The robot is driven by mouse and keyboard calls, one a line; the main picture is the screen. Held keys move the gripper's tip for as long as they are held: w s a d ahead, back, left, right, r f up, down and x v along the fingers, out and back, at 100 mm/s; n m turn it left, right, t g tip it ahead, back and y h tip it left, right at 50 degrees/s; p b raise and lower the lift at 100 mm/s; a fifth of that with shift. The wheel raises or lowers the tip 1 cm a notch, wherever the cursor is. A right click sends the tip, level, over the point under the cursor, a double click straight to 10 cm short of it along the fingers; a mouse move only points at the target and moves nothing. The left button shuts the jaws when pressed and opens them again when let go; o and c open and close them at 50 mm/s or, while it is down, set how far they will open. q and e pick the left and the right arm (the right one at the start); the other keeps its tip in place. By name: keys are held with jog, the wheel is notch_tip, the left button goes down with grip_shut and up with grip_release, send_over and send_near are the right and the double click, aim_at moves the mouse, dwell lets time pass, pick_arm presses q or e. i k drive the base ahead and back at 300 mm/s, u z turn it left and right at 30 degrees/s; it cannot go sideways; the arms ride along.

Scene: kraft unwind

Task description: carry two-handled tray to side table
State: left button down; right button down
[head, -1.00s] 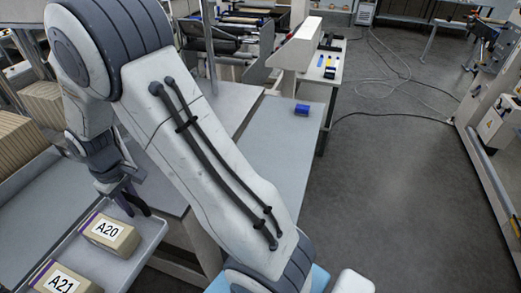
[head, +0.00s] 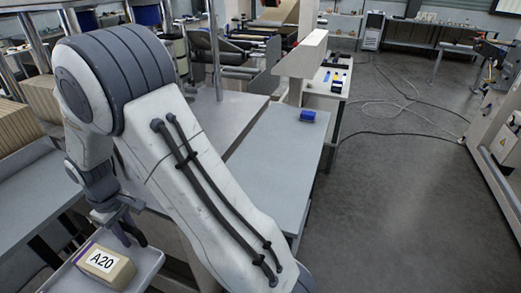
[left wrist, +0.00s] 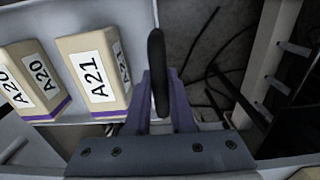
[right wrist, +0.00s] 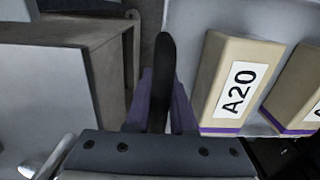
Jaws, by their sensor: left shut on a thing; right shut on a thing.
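The grey tray (head: 146,264) is at the lower left of the head view, partly cut off. It carries a tan box labelled A20 (head: 104,265), which also shows in the right wrist view (right wrist: 232,80). A box labelled A21 (left wrist: 95,72) stands on the tray in the left wrist view. My right gripper (head: 124,228) is shut on a black tray handle (right wrist: 160,75). My left gripper (left wrist: 158,105) is shut on the other black handle (left wrist: 157,65); it is out of the head view. A grey table top (head: 270,155) lies to the right of the tray, beyond my arm.
A small blue object (head: 308,115) lies at the grey table's far end. A white table (head: 325,88) with small items stands behind it. Stacked brown cartons (head: 22,125) are at the left. The floor (head: 400,190) at the right is mostly open, with loose cables farther back.

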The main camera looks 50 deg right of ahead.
aim_at(269, 168)
jog(key=u, duration=0.45)
jog(key=k, duration=0.5)
jog(key=z, duration=0.1)
jog(key=i, duration=0.9)
jog(key=z, duration=1.55)
jog(key=i, duration=0.65)
jog(key=z, duration=0.8)
